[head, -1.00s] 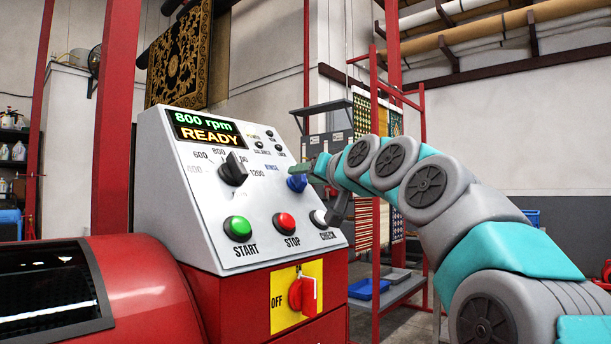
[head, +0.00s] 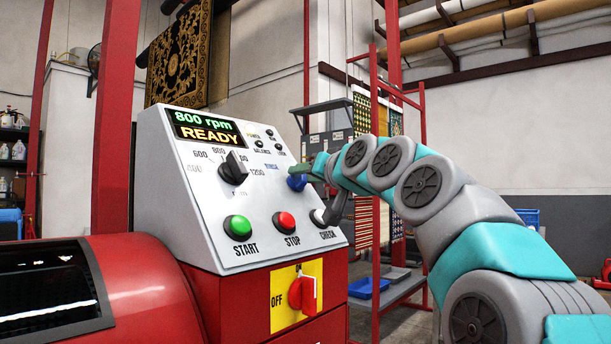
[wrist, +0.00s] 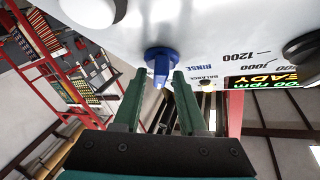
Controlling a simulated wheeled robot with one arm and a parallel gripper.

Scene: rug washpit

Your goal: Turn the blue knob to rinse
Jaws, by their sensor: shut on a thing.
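The blue knob (head: 297,182) is on the right side of the sloped white control panel (head: 160,170), near the RINSE label (head: 272,167). In the wrist view the blue knob (wrist: 161,62) has a raised grip bar, with the RINSE label (wrist: 200,67) to its right. My gripper (wrist: 160,77) has its two green fingers on either side of the grip bar and is shut on it. In the head view my gripper (head: 316,166) reaches the knob from the right and partly hides that edge of the panel.
A black speed dial (head: 233,167), a green START button (head: 237,227), a red STOP button (head: 284,221) and a white CHECK button (head: 317,216) share the panel. The display (head: 207,127) reads 800 rpm, READY. A red switch (head: 303,294) sits below.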

